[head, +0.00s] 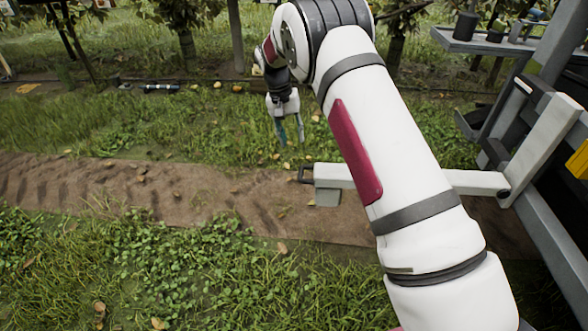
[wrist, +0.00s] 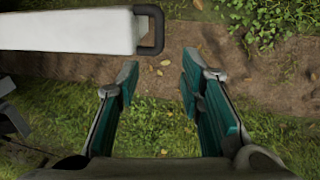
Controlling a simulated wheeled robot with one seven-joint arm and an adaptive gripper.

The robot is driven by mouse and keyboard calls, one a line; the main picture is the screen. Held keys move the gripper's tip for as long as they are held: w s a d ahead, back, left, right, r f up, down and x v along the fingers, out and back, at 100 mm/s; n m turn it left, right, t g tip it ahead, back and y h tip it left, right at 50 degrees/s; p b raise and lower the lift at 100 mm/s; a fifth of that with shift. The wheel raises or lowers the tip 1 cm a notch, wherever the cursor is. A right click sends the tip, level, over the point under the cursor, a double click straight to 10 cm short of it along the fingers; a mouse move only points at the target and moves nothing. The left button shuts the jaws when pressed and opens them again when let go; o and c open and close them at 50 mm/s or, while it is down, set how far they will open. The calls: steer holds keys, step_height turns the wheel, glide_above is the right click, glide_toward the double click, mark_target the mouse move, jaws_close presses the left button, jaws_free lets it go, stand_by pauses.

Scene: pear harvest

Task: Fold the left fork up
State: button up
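The fork (head: 467,182) is a long white bar, lowered and lying level above the dirt strip in the head view. My arm hides its middle. A dark loop handle (head: 306,173) is at its free left end. The wrist view shows the white fork (wrist: 65,31) at upper left with the black handle (wrist: 157,30) at its tip. My gripper (head: 288,130) points down over the grass beyond the fork's tip. In the wrist view my gripper (wrist: 162,78) is open and empty, its teal-padded fingers apart. The handle is ahead of the fingers, not between them.
A white upright (head: 543,148) rises from the fork's hinge end at right, beside a dark machine frame. A shelf with pots (head: 470,40) stands at upper right. Tree trunks (head: 187,48) stand at the back. Grass and dirt at left are open, with scattered leaves or fruit.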

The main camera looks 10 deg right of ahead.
mark_target(301, 170)
steer(key=f+b, duration=0.1)
steer(key=f, duration=0.3)
steer(key=d+f+b, duration=0.1)
steer(key=f+b, duration=0.1)
steer(key=f, duration=0.2)
steer(key=s+d+f+b, duration=0.1)
steer(key=f, duration=0.4)
steer(key=shift+d, duration=0.25)
jaws_close()
